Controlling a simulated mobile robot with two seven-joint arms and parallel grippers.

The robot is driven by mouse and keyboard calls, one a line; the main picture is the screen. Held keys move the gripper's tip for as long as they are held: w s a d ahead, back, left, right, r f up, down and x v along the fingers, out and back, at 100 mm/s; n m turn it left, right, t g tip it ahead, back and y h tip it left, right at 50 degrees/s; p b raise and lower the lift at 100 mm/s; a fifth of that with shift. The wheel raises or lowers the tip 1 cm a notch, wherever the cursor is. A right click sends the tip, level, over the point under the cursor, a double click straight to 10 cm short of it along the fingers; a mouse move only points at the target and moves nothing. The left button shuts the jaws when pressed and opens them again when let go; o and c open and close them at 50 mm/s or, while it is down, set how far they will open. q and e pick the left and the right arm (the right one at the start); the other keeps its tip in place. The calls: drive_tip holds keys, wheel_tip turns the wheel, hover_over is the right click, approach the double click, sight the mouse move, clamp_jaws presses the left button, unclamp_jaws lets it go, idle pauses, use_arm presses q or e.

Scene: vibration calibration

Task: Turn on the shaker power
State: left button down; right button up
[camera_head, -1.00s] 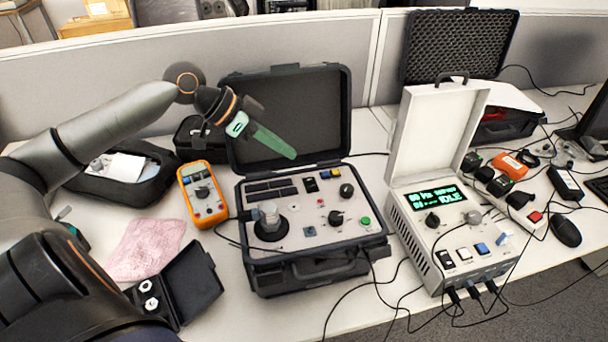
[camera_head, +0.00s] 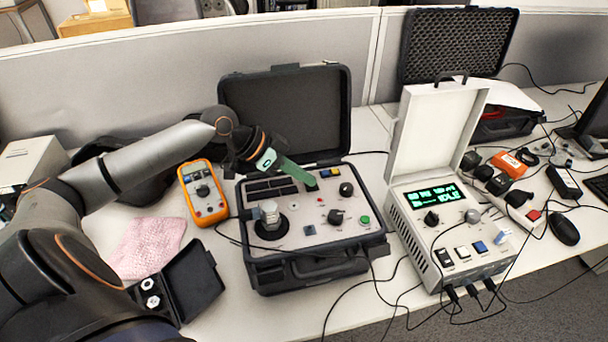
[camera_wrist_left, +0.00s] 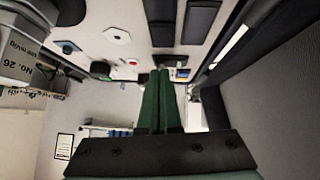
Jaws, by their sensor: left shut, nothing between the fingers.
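The shaker (camera_head: 330,236) is an open black case with a light control panel, a round metal mount (camera_head: 269,214), knobs and a green button (camera_head: 365,220). Its lid stands up behind. My left gripper (camera_head: 314,186) has green fingers that are closed together and empty. The fingertips are over the back part of the panel, at or just above the spot where a small black switch sits. They hide that switch, and I cannot tell whether they touch it. In the left wrist view the closed fingers (camera_wrist_left: 160,72) point at the panel (camera_wrist_left: 105,22). My right gripper is not in view.
A white controller (camera_head: 452,232) with a lit green display reading IDLE stands to the right. An orange multimeter (camera_head: 203,193) lies left of the case. A pink cloth (camera_head: 148,248) and a small open black box (camera_head: 192,284) are nearer. Cables cross the front table area.

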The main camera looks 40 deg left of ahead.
use_arm(q)
drive_tip(key=shift+s+d+f+p, duration=0.1)
drive_tip(key=shift+p, duration=0.3)
drive_tip(key=shift+f, duration=0.15)
drive_tip(key=shift+w+a+r, duration=0.2)
drive_tip(key=shift+w+a, duration=0.35)
drive_tip(key=shift+a, duration=0.05)
